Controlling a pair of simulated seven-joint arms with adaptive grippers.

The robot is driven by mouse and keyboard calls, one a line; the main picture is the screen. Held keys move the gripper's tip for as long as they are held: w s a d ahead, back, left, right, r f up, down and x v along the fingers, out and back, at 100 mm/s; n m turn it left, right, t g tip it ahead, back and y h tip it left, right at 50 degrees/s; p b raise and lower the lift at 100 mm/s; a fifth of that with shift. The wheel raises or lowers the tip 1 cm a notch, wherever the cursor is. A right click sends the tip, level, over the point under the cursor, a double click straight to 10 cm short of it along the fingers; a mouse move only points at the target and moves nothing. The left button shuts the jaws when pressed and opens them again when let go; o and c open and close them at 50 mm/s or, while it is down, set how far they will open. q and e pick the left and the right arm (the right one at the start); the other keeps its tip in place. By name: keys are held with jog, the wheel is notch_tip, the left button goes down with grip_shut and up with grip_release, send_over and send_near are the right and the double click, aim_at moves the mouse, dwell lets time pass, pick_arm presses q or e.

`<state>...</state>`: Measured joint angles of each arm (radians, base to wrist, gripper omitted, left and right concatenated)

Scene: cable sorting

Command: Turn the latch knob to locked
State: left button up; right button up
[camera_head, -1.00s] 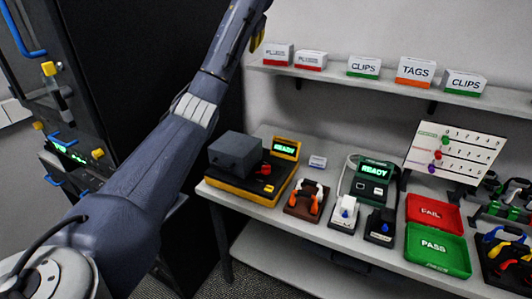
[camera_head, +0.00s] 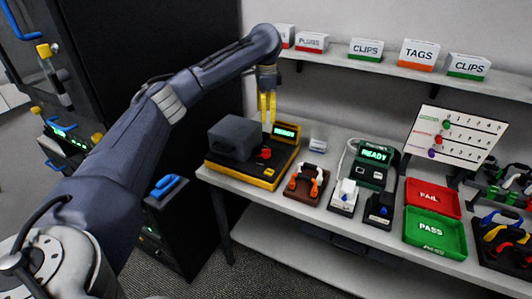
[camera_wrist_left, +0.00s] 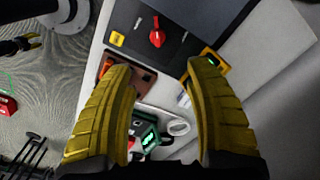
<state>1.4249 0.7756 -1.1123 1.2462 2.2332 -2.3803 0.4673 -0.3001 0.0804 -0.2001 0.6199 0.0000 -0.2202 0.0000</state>
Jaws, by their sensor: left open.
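The red latch knob (camera_head: 265,153) sits on the dark front panel of a yellow-and-black device (camera_head: 250,179) at the bench's left end. It also shows near the top of the left wrist view (camera_wrist_left: 156,37), where its narrow end points up the picture. My left gripper (camera_head: 268,120) is open, with its yellow fingers pointing down above the device, apart from the knob. In the left wrist view, its fingertips (camera_wrist_left: 163,68) are spread with nothing between them.
A grey box (camera_head: 235,138) and a lit READY display (camera_head: 285,132) are on the device near the knob. An orange-clipped brown fixture (camera_head: 305,182) stands to its right. A shelf (camera_head: 380,66) with boxes runs along the wall behind.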

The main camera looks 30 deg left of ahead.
aim_at(266, 152)
pick_arm(q)
notch_tip(266, 152, down, 17)
jog(key=shift+d+f, duration=0.1)
jog(key=shift+f, duration=0.1)
dwell(0.7)
grip_shut()
dwell(0.4)
